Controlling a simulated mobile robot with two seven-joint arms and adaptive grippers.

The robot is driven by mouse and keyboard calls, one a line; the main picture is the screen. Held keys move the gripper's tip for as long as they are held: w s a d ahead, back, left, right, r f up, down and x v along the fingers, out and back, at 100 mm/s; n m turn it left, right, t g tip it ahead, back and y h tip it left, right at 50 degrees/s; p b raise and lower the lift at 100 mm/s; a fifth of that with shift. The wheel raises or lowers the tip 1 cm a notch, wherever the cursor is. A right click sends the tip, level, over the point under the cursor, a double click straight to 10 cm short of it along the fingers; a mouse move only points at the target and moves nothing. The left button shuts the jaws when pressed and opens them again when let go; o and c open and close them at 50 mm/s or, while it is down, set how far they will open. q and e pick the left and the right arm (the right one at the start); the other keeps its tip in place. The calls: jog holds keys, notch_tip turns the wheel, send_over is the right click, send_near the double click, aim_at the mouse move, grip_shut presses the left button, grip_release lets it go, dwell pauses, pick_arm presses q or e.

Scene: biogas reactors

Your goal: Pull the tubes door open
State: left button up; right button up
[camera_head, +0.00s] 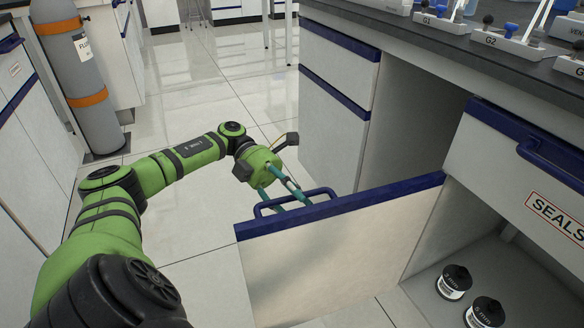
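The cabinet door (340,255) is a pale panel with a blue top edge and a blue bar handle (325,191). It stands swung open, out from the cabinet front, with open compartment space behind it. No label reading tubes shows on it. My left gripper (290,206), green with teal fingers, is at the handle from above. Its two fingers look apart and overlap the bar in the picture; whether they touch it is unclear. Their tips are partly hidden near the door's edge. My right gripper is not in view.
Two black-lidded jars (454,281) (486,313) stand in the compartment at lower right, below the drawer labelled SEALS (520,165). A grey gas cylinder (80,75) stands at upper left. Bench-top holders (505,42) line the counter. Tiled floor (190,85) is free beyond my arm.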

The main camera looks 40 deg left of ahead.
pick_arm(q)
jog(key=shift+a, duration=0.1)
jog(key=v, duration=0.7)
jog(key=shift+a, duration=0.2)
dwell(0.5)
